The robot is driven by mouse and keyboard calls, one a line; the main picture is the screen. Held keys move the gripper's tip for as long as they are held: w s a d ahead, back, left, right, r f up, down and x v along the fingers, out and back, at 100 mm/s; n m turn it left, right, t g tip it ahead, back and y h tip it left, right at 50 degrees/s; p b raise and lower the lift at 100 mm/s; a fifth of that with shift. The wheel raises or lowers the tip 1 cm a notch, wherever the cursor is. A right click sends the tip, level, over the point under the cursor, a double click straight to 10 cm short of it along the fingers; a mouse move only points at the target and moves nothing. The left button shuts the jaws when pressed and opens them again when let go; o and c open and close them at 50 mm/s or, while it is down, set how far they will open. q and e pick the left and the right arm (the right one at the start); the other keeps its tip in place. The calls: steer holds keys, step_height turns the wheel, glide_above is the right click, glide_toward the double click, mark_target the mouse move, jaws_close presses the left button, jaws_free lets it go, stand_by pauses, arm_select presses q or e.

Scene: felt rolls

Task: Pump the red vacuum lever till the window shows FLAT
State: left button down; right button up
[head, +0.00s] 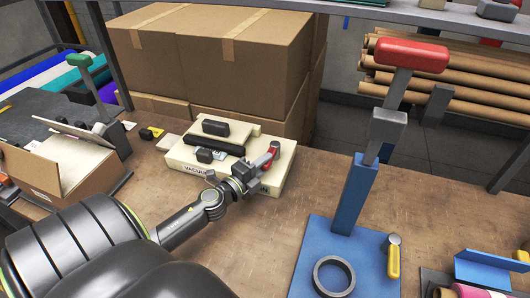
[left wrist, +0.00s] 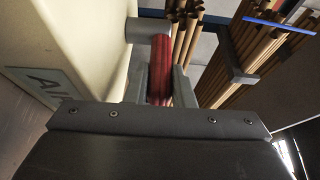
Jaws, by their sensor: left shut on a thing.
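The cream vacuum box (head: 185,155) lies on the wooden bench, with a label on its front partly hidden by my arm. Its red lever (head: 270,153) stands at the box's right side. My left gripper (head: 258,168) reaches in from the left over the box front and is shut on the lever. In the left wrist view the red lever (left wrist: 160,65) sits between the two grey fingers, beside the cream wall of the box (left wrist: 75,35). I cannot make out any window text. My right gripper is not in view.
Large cardboard boxes (head: 210,55) stand right behind the vacuum box. An open carton (head: 70,168) and a green-handled tool (head: 82,61) are at left. A blue stand with a red-topped lever (head: 412,55) rises at right. Bare bench (head: 320,170) lies between.

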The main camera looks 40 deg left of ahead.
arm_select(q)
steer(key=shift+w+r, duration=0.1)
steer(key=c, duration=1.2)
jaws_free()
steer(key=shift+c, duration=0.2)
steer(key=shift+s+f, duration=0.25)
steer(key=shift+s, duration=0.15)
steer(key=s+b, duration=0.4)
steer(key=s, duration=0.1)
steer(key=s+b, duration=0.4)
steer(key=s, duration=0.2)
steer(key=shift+a+f+b, duration=0.15)
steer(key=shift+a+b, duration=0.05)
steer(key=shift+b, duration=0.2)
steer(key=s, duration=0.4)
steer(key=shift+s+a+r+b, duration=0.1)
steer(key=shift+s+r+b, duration=0.1)
steer(key=shift+b, duration=0.15)
steer(key=shift+s+r, duration=0.1)
steer(key=shift+s, duration=0.5)
